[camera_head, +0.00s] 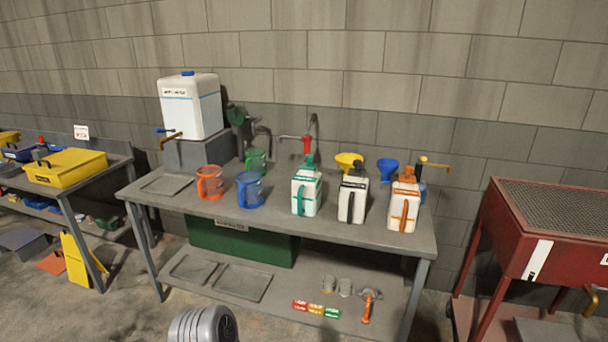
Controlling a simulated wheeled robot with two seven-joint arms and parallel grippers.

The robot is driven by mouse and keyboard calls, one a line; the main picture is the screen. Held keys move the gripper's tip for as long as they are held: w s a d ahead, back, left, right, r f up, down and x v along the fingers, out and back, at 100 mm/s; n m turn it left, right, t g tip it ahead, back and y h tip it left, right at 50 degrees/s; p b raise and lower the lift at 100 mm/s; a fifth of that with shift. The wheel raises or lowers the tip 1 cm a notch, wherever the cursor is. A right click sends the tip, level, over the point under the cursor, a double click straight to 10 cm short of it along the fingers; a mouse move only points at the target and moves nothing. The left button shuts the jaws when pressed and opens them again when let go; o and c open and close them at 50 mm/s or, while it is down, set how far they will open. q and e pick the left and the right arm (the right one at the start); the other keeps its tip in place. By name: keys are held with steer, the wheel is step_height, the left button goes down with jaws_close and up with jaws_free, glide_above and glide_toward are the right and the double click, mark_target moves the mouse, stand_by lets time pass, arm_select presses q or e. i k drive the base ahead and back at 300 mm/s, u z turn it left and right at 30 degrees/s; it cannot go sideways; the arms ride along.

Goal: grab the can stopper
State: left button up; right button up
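Three white cans stand upright in a row on the grey workbench: one with a teal handle (312,204), one with a black handle (340,211) and one with an orange handle (397,220). A teal piece (309,160) sits on top of the first can, a dark piece (356,168) on the second and an orange piece (408,175) on the third. These look like stoppers, but they are too small to be sure. Neither of my grippers shows in the head view.
The workbench (270,228) also bears a red jug (210,183), a blue jug (249,190), a green jug (256,160), a yellow funnel (348,160), a blue funnel (388,168) and a white tank (190,108). A red cabinet (510,250) stands right. The bench's front strip is clear.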

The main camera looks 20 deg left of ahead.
mark_target(309, 166)
steer(key=u, duration=1.6)
steer(key=i, duration=1.25)
steer(key=z, duration=0.3)
steer(key=i, duration=1.05)
steer(key=z, duration=0.8)
